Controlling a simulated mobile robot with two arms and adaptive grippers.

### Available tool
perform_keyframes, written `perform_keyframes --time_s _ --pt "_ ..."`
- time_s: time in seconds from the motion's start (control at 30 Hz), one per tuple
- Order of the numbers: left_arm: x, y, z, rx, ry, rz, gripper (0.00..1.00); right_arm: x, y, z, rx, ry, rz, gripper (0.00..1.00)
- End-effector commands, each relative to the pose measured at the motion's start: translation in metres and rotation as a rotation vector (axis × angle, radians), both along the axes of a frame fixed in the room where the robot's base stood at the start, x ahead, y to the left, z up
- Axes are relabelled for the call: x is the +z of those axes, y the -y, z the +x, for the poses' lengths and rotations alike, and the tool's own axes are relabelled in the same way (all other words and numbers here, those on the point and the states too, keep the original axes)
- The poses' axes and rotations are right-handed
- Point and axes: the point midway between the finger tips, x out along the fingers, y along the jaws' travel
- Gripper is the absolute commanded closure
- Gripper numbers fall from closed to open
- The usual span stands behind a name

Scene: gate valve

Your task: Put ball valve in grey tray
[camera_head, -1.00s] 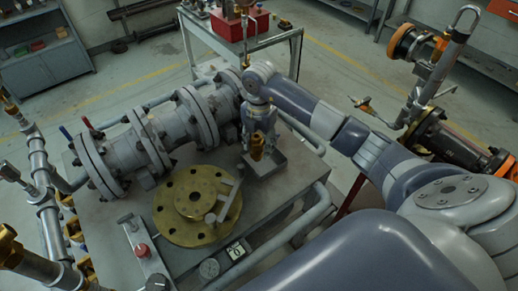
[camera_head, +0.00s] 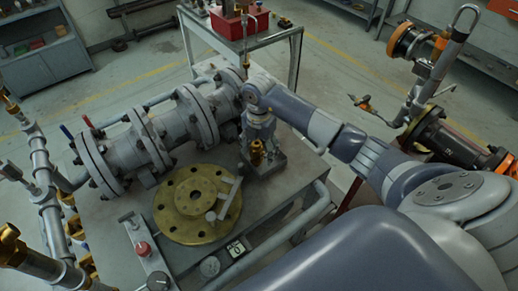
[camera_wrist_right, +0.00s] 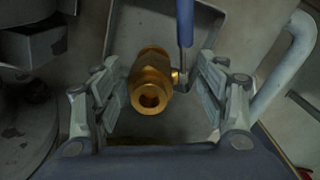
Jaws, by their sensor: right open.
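The brass ball valve (camera_head: 257,154) with a blue handle shows between the fingers of my right gripper. In the right wrist view the valve (camera_wrist_right: 150,84) sits between the two open fingers, its round opening facing the camera and its blue handle (camera_wrist_right: 186,22) pointing up the picture. My right gripper (camera_head: 257,144) is open, low over the grey tray (camera_head: 276,164), and partly hides it. The valve lies within the tray's outline; the contact beneath it is hidden. My left gripper is not in view.
The brass flange (camera_head: 178,222) lies on the workbench just left of the tray. The large grey gate valve pipe (camera_head: 128,152) runs behind it. A rail (camera_head: 300,215) follows the bench's right edge. A red bin (camera_head: 240,22) stands on the cart behind.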

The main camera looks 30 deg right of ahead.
Motion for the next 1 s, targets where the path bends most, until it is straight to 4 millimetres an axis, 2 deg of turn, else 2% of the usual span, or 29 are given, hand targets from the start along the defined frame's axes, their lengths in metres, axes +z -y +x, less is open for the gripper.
perform_keyframes --time_s 0.17,0.27,0.5,0.7,0.83,1.0 --pt "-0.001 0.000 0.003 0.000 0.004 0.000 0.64 0.010 0.000 0.001 0.001 0.004 0.001 0.33" --pt "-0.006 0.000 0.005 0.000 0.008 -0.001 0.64 0.026 0.000 0.002 0.002 0.007 0.000 0.33" --pt "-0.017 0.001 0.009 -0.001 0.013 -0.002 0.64 0.078 0.000 0.001 0.002 0.006 -0.001 0.33" --pt "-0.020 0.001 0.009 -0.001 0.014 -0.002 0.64 0.112 0.000 0.001 0.001 0.003 -0.002 0.33" --pt "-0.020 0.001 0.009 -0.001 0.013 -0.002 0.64 0.121 0.000 0.000 0.000 0.001 0.000 0.33" --pt "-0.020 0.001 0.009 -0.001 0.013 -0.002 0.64 0.123 0.000 0.000 0.000 0.000 0.001 0.33"
